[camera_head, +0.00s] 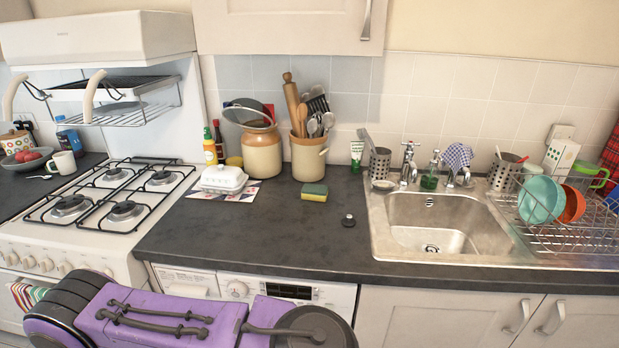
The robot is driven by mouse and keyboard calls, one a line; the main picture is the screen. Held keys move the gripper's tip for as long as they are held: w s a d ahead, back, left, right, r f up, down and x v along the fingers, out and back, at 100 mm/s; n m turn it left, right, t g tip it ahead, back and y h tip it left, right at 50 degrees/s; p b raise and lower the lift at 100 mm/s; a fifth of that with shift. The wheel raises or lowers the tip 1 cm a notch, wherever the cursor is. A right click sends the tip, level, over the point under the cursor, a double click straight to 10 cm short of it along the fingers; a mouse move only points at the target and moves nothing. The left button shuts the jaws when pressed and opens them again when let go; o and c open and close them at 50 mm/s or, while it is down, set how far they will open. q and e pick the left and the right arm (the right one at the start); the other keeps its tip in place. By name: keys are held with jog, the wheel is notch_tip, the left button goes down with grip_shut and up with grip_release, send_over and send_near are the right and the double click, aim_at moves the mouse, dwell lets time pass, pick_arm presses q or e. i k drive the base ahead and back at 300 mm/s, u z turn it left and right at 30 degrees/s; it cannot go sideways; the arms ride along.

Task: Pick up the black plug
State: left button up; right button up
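The black plug (348,220) is a small dark round piece with a light spot on top. It lies on the dark grey countertop (270,236), just left of the sink (445,222). Nothing touches it. A purple and black arm part, which appears to be mine, fills the lower left in front of the counter. Neither of my grippers shows in this view.
A green and yellow sponge (315,192) lies behind and left of the plug. A white butter dish (222,179) and stoneware jars (262,152) stand farther left. A dish rack (565,215) is right of the sink. The counter's front middle is clear.

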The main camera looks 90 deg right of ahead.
aim_at(351, 222)
jog(key=z, duration=2.35)
